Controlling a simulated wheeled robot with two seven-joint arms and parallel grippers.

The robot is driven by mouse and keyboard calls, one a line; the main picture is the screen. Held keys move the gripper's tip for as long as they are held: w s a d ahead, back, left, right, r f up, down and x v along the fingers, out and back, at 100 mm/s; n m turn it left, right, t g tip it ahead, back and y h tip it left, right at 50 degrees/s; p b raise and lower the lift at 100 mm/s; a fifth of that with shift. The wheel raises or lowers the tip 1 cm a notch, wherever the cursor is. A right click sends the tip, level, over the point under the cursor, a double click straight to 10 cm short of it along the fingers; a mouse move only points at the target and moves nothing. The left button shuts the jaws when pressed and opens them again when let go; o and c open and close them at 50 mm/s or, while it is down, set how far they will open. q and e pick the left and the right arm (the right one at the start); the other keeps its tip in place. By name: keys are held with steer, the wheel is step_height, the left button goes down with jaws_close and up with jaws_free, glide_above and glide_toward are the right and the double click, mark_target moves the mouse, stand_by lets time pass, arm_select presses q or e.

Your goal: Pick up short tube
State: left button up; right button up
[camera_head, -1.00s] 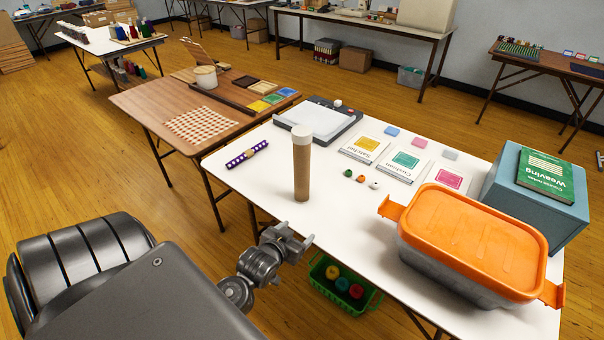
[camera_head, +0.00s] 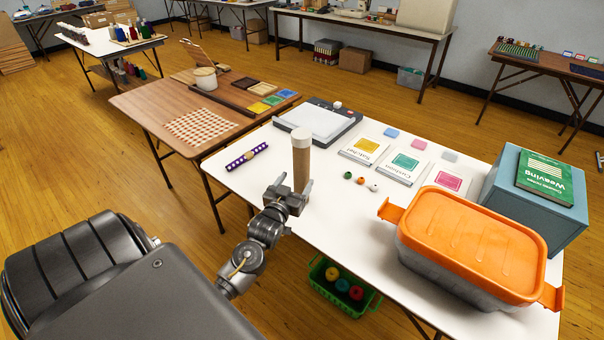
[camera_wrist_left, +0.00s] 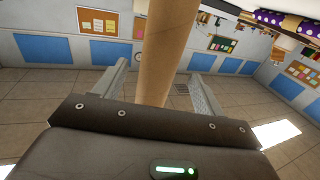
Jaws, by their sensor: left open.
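The short tube (camera_head: 301,165) is a tan tube with a white cap. It stands upright near the front edge of the white table (camera_head: 338,222). My left gripper (camera_head: 293,189) is open at the tube's lower part and hides its base in the head view. In the left wrist view, the tube (camera_wrist_left: 160,48) rises between the two separated fingers of my gripper (camera_wrist_left: 162,82), with gaps visible at both sides. My right gripper is not in view.
A purple dotted rod (camera_head: 247,156) lies left of the tube. A few small beads (camera_head: 361,180) lie to the right. A large orange-lidded box (camera_head: 470,240) stands at the right front. A green basket (camera_head: 340,290) is on the floor below.

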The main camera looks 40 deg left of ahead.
mark_target(299, 177)
arm_select(q)
steer(key=shift+w+a+r, duration=0.15)
steer(key=shift+w, duration=0.3)
steer(key=p+x, duration=0.1)
steer(key=x, duration=0.3)
steer(key=shift+w+f, duration=0.2)
steer(key=shift+w, duration=0.05)
steer(key=c, duration=1.1)
steer(key=shift+r, duration=0.1)
